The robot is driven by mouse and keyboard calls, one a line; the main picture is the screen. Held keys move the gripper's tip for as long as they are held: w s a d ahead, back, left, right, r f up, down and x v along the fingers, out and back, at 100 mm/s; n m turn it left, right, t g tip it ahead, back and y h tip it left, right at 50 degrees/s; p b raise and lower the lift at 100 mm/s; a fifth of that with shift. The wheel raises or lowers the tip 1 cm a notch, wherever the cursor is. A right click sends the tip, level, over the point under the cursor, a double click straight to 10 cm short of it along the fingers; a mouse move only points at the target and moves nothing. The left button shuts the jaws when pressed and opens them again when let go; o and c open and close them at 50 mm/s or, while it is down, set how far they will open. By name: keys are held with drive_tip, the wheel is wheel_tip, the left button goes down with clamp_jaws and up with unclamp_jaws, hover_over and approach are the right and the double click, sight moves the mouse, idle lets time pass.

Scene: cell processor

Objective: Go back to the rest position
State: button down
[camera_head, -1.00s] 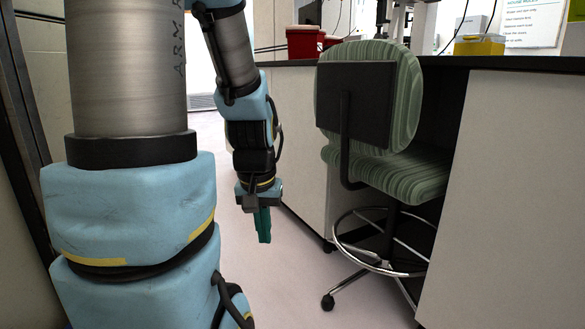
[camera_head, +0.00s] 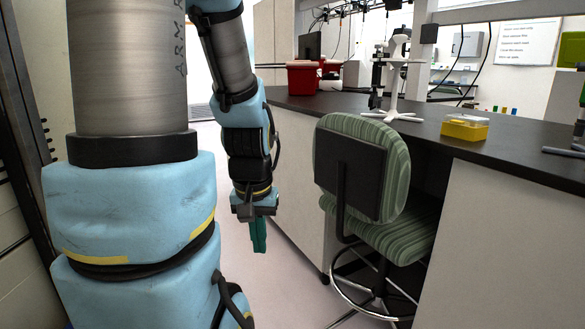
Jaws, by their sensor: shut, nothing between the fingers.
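My gripper (camera_head: 258,235) hangs at the end of my blue-padded arm, left of the middle of the head view. Its green fingers point down and are together, with nothing between them. It is in the air over the pale floor, to the left of the green striped chair (camera_head: 385,160) and apart from it. My upper arm fills the left of the view.
A dark-topped bench (camera_head: 455,137) runs along the right with the chair at its knee space. On it are a red container (camera_head: 302,78), a white pipette stand (camera_head: 393,85) and a yellow box (camera_head: 465,127). A dark-framed wall or cabinet stands close on the left. Pale floor (camera_head: 285,285) lies between.

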wheel_tip(320, 180, up, 17)
drive_tip(key=p, duration=1.5)
